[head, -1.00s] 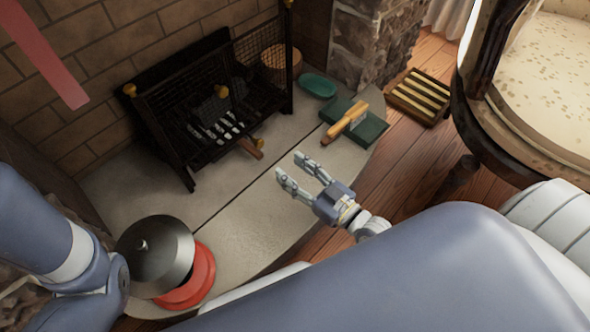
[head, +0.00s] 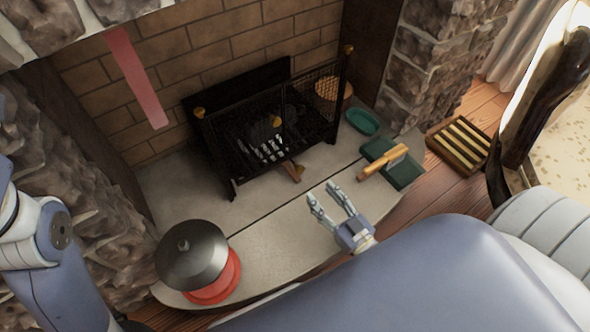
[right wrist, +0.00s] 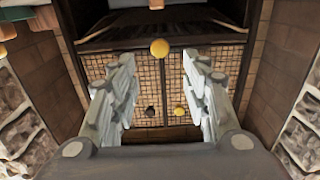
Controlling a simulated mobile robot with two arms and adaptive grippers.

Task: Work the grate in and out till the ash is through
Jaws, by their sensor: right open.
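The black fire basket (head: 300,105) stands on the hearth against the brick back, with mesh and brass knobs. Pale bars (head: 262,150) of the grate show inside it. A wooden handle (head: 293,172) sticks out low at its front. Whether ash lies below is too dark to tell. My right gripper (head: 322,192) is open and empty over the hearth, to the lower right of the handle and apart from it. In the right wrist view its spread fingers (right wrist: 158,75) frame the mesh (right wrist: 160,90). My left arm enters at the left; its gripper is out of view.
A dark-lidded red pot (head: 192,258) stands on the hearth (head: 270,225) at the lower left. A green tray (head: 405,172) with a wooden-handled brush (head: 383,160), a teal dish (head: 362,121) and a slatted wooden rack (head: 462,142) lie right. A pink strip (head: 135,75) hangs upper left.

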